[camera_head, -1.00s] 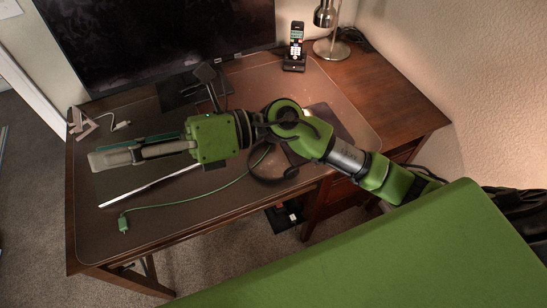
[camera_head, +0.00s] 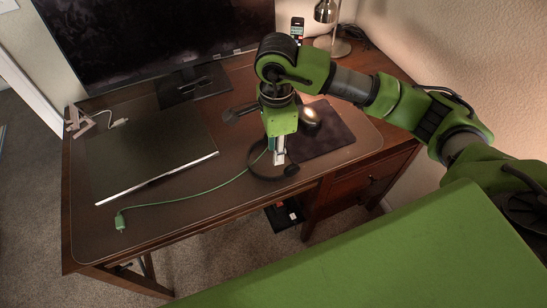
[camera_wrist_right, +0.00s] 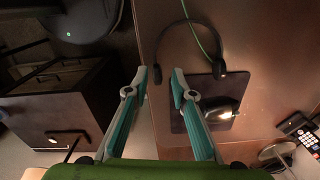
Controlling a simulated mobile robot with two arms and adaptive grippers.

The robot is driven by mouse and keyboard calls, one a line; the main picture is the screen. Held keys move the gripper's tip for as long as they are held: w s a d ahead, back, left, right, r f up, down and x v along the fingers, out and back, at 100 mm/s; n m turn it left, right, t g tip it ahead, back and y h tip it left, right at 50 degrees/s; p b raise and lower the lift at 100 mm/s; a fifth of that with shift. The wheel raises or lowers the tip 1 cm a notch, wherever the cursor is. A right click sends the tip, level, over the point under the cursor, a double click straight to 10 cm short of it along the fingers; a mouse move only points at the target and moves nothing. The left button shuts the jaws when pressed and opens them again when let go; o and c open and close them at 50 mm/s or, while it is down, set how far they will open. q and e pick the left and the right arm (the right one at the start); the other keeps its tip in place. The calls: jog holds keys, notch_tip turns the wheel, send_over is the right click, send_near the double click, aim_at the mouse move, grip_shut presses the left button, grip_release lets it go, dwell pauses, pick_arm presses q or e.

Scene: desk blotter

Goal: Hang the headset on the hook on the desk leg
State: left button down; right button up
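The black headset (camera_head: 262,176) lies on the desk (camera_head: 355,170) near its front edge. One ear end is by the edge and the other is farther back. It also shows in the right wrist view as an arc (camera_wrist_right: 185,21) with two ends. My right gripper (camera_head: 279,158) points down over the headset's front part. In the right wrist view its two fingers (camera_wrist_right: 159,73) are apart. The near ear end appears between or just beyond the fingertips, apparently not gripped. I cannot make out the hook on the desk leg. My left gripper is not in view.
A closed laptop (camera_head: 150,150) and a green cable (camera_head: 180,203) lie left of the headset. A mouse (camera_head: 311,117) sits on a dark pad (camera_head: 325,139) to the right. A monitor (camera_head: 150,40), phone (camera_head: 297,30) and lamp (camera_head: 326,12) stand behind. Drawers (camera_head: 350,185) are below.

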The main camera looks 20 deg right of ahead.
jog(key=b, duration=0.2)
send_over(278, 175)
jog(key=f, duration=0.5)
jog(key=shift+w+a+f, duration=0.15)
jog(key=shift+w+a, duration=0.05)
jog(key=shift+w, duration=0.1)
jog(key=shift+s+d+f+b, duration=0.15)
jog(key=shift+f+b, duration=0.45)
jog(key=shift+f, duration=0.75)
jog(key=shift+s+d+f+b, duration=0.15)
jog(key=shift+f+b, duration=0.4)
jog(key=shift+f, duration=0.75)
jog(key=shift+a+r, duration=0.1)
grip_shut()
